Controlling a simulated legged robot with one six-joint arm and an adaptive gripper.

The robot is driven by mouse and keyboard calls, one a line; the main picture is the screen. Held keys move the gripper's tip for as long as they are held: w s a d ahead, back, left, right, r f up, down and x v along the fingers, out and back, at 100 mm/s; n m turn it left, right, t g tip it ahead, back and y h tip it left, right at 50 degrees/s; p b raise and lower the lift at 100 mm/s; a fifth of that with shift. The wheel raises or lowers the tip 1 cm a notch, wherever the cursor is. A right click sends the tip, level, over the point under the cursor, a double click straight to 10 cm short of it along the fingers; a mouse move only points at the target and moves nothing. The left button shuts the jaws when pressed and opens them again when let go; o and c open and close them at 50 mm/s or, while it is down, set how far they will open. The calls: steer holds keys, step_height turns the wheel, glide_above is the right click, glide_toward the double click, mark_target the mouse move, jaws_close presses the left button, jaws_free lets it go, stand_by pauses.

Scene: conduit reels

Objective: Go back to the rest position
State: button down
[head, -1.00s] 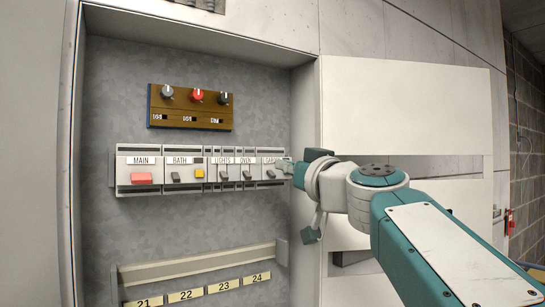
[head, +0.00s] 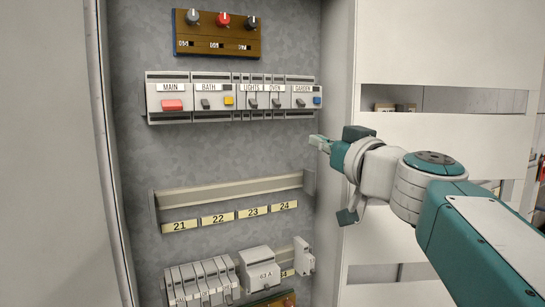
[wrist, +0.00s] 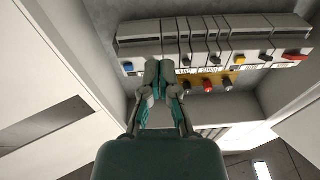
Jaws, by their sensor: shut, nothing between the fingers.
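My gripper (head: 318,140) is shut and empty in the head view. It hangs in front of the right side of the cabinet, below the GARDEN breaker (head: 303,96) and apart from it. In the wrist view my gripper (wrist: 160,68) points toward the breaker row (wrist: 215,45), with its fingertips together. The row holds labelled breakers: MAIN (head: 172,97) with a red switch, BATH (head: 211,97) with a yellow button, LIGHTS, OVEN and GARDEN with a blue button.
A brown panel (head: 218,47) with three knobs sits above the row. An empty rail (head: 230,192) with labels 21 to 24 runs below. More grey modules (head: 200,283) stand at the bottom. The cabinet's right wall (head: 338,60) is close to my gripper.

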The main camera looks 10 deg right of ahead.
steer(key=s+a+f+g, duration=0.2)
steer(key=f, duration=0.4)
steer(key=s+a+f+g, duration=0.2)
steer(key=a+f+g, duration=0.1)
steer(key=f, duration=0.2)
steer(key=s+d+f+m+g+h, duration=0.1)
steer(key=s+f+g+h, duration=0.1)
steer(key=s+f, duration=0.3)
steer(key=s+d+f+m+g+h, duration=0.1)
steer(key=s+f, duration=0.5)
steer(key=f, duration=0.6)
steer(key=s+d+f+m+g+h, duration=0.1)
steer(key=s+d+f+g+h, duration=0.1)
steer(key=f, duration=0.6)
steer(key=s+g+h, duration=0.1)
steer(key=s+g, duration=0.1)
steer(key=s, duration=0.1)
steer(key=shift+s+d+f+m+g+h, duration=0.15)
steer(key=shift+d+m+g+h, duration=0.15)
steer(key=shift+d+m, duration=0.1)
steer(key=c, duration=1.3)
jaws_free()
steer(key=shift+c, duration=0.2)
steer(key=o, duration=0.6)
